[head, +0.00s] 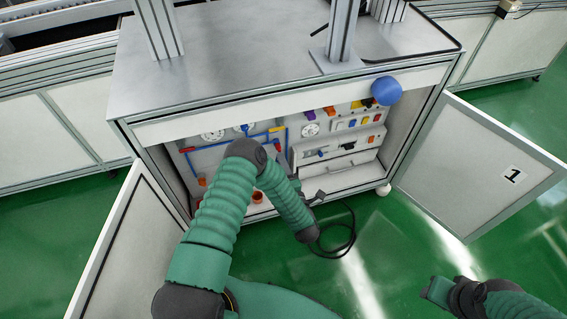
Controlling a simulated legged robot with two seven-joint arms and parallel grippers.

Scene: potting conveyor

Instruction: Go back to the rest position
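My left arm rises from the bottom left, bends in front of the open cabinet and comes down toward its lower edge. My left gripper (317,198) shows as a small dark shape beside the wrist, in front of the cabinet's lower right part. It is too small to tell whether it is open or shut, and I see nothing held in it.
The cabinet (240,108) has its left door (128,250) and right door (475,165) open. Inside is a panel with gauges, blue pipes and coloured switches (352,123). A blue knob (387,90) is at the upper right. A black cable (345,243) lies on the green floor.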

